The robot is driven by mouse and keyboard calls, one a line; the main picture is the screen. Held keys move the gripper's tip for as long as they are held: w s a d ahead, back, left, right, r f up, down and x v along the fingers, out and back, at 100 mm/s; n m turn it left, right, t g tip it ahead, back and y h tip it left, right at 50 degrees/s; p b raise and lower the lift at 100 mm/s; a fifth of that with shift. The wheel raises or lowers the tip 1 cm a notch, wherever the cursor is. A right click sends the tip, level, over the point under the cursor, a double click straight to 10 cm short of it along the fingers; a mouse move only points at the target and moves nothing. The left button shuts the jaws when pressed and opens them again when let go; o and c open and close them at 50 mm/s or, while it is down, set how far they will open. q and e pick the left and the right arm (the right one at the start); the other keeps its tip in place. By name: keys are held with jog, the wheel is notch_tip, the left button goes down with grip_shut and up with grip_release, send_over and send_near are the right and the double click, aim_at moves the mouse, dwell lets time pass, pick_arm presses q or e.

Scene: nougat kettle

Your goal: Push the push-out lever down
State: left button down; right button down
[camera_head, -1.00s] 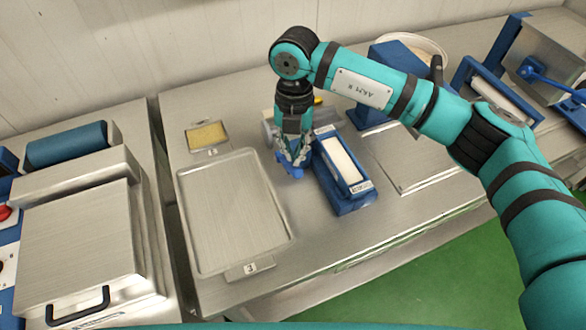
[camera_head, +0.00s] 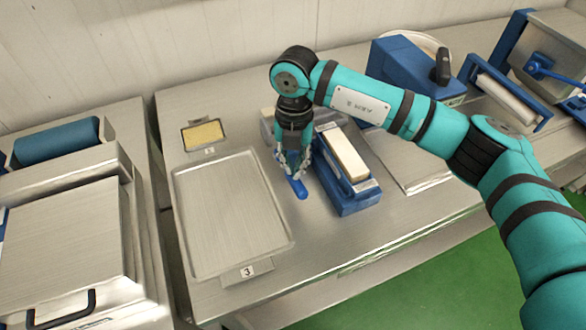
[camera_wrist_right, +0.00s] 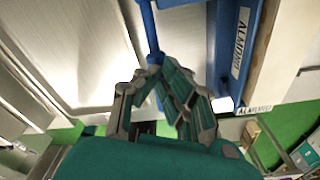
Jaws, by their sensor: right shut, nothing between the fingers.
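The push-out lever (camera_head: 299,188) is a short blue handle with a rounded end, beside the left side of the blue mould frame (camera_head: 352,205). It points down toward the front of the bench. A cream block (camera_head: 343,155) stands raised above the frame's top. My right gripper (camera_head: 291,171) is shut and empty, at the lever and partly covering it. In the right wrist view the fingertips (camera_wrist_right: 157,72) are at the end of a blue bar (camera_wrist_right: 151,30), seemingly the lever. Whether they touch cannot be told. My left gripper is out of view.
A flat metal tray (camera_head: 187,255) marked 3 lies left of the lever. A small tray (camera_head: 185,140) with yellow contents is behind it. A blue machine (camera_head: 388,62) stands at the back right. Bare bench lies in front of the mould.

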jog(key=shift+f, duration=0.1)
dwell(0.3)
jog(key=w, duration=0.1)
jog(key=w+r+b, duration=0.1)
jog(key=w, duration=0.1)
jog(key=shift+d, duration=0.15)
notch_tip(320, 180, up, 12)
jog(key=w, duration=0.1)
dwell(0.5)
jog(key=shift+f, duration=0.1)
dwell(0.4)
